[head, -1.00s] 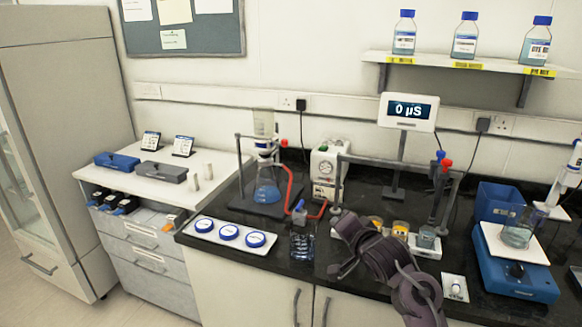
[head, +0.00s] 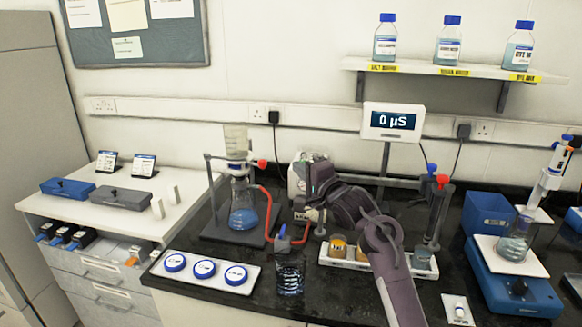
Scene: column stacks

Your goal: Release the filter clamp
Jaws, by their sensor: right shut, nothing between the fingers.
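The filter stand holds a clear funnel (head: 236,142) above a conical flask (head: 243,205) of blue liquid, left of centre. A red hose (head: 268,212) runs from the flask toward the pump. My right gripper (head: 312,176) is shut and empty, in front of the white pump and to the right of the red clamp, apart from it. Its fingertips are hard to make out against the pump. My left gripper is not in view.
The pump (head: 297,186) is partly hidden by my right arm. A conductivity display (head: 392,121), sample tray (head: 340,263) and blue balance (head: 515,290) are to the right.

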